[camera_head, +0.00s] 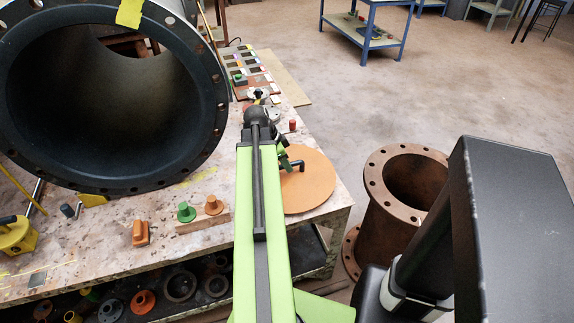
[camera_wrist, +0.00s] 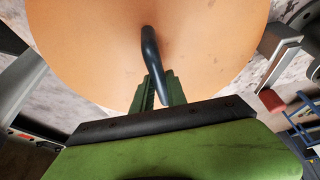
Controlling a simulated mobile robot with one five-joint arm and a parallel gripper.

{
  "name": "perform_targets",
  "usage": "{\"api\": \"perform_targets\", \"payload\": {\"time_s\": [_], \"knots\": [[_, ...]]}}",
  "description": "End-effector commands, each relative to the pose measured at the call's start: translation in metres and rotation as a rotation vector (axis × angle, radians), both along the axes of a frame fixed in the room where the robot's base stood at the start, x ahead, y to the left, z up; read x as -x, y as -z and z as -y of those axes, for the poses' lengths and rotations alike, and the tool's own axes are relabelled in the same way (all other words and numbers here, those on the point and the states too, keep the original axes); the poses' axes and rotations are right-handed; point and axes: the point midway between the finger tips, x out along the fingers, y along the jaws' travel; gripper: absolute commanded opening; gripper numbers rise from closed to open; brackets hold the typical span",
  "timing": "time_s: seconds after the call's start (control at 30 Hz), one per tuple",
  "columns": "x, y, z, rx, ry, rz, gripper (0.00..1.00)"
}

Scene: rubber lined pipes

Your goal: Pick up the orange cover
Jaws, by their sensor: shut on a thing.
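The orange cover (camera_head: 312,190) is a flat round disc near the right edge of the workbench, with a dark bent handle on its face. It fills the upper part of the wrist view (camera_wrist: 95,45), where the handle (camera_wrist: 150,50) runs down to the green jaws. My gripper (camera_head: 290,164) is at the handle in the head view. In the wrist view, my gripper (camera_wrist: 160,92) is shut on the handle. My arm hides the left part of the cover in the head view. I cannot tell whether the cover touches the bench.
A large black flanged pipe (camera_head: 110,184) covers the bench's left. Green and orange plugs (camera_head: 186,212) stand on a wooden block near the front. A small red piece (camera_head: 292,125) is behind the cover. A rusty flanged pipe (camera_head: 378,225) stands right of the bench (camera_head: 110,250).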

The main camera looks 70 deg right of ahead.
Motion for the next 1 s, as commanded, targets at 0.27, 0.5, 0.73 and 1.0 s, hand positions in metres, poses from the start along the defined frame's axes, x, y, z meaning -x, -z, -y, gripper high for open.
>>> {"api": "perform_targets", "payload": {"time_s": [0.27, 0.5, 0.73, 1.0], "knots": [[0.000, -0.034, 0.000, 0.001, 0.000, -0.001, 0.00], [0.000, -0.089, 0.000, 0.000, 0.000, -0.001, 0.00], [0.001, -0.154, 0.000, -0.001, 0.000, -0.001, 0.00], [0.001, -0.183, 0.000, -0.001, 0.002, -0.001, 0.00]]}}
